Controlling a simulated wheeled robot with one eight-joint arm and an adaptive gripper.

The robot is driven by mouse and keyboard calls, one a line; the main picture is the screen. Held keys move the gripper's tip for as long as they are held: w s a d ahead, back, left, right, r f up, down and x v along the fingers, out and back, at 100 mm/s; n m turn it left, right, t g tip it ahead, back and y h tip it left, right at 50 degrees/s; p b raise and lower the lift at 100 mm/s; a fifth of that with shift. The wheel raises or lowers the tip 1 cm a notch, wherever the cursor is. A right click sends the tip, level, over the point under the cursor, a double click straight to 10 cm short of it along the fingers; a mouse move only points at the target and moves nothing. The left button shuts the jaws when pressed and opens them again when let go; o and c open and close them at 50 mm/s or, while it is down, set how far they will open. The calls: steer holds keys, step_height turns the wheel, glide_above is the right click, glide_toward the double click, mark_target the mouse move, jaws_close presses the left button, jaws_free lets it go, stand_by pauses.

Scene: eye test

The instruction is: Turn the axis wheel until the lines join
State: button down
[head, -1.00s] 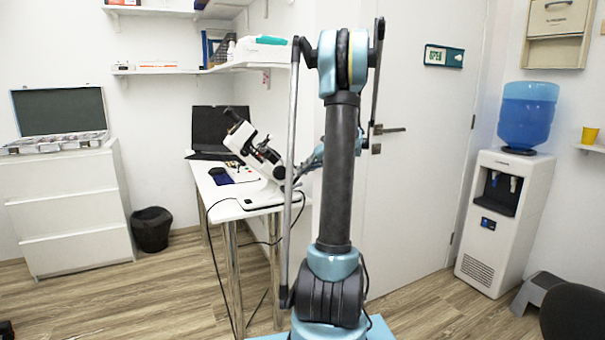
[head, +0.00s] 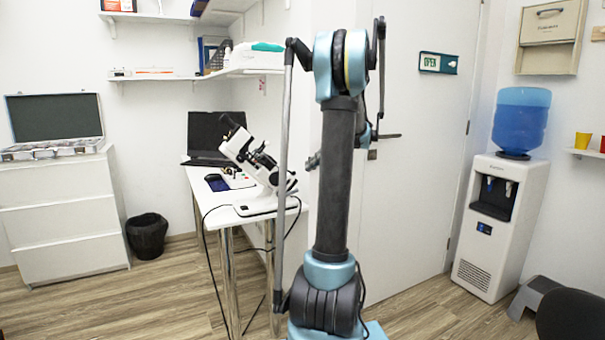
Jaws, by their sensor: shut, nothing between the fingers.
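A white tilted lens-measuring instrument (head: 245,158) with a black eyepiece (head: 229,125) at its upper left stands on the white desk (head: 213,222). Dark knobs show on its right side; I cannot tell which one is the axis wheel. The lines cannot be seen from here. My gripper (head: 313,162) shows only as a small grey end poking out left of my dark arm column, which hides the rest. It is shut and empty, to the right of the instrument and apart from it in the picture.
A laptop (head: 213,137) and a dark blue pad (head: 217,183) share the desk. A shelf (head: 240,70) hangs above. A black bin (head: 147,236) and white drawers (head: 62,215) stand left, a water cooler (head: 503,225) right. A cable hangs by the desk. Floor is free between bin and desk.

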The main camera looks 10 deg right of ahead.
steer(key=v, duration=0.5)
steer(key=n+g+h, duration=0.1)
steer(key=n+h, duration=0.9)
steer(key=n, duration=2.4)
glide_toward(305, 158)
steer(key=w+a+f, duration=0.1)
steer(key=a+f, duration=0.2)
steer(key=a, duration=0.2)
steer(key=x, duration=0.9)
steer(key=shift+d+f, duration=0.1)
steer(key=shift+f, duration=0.05)
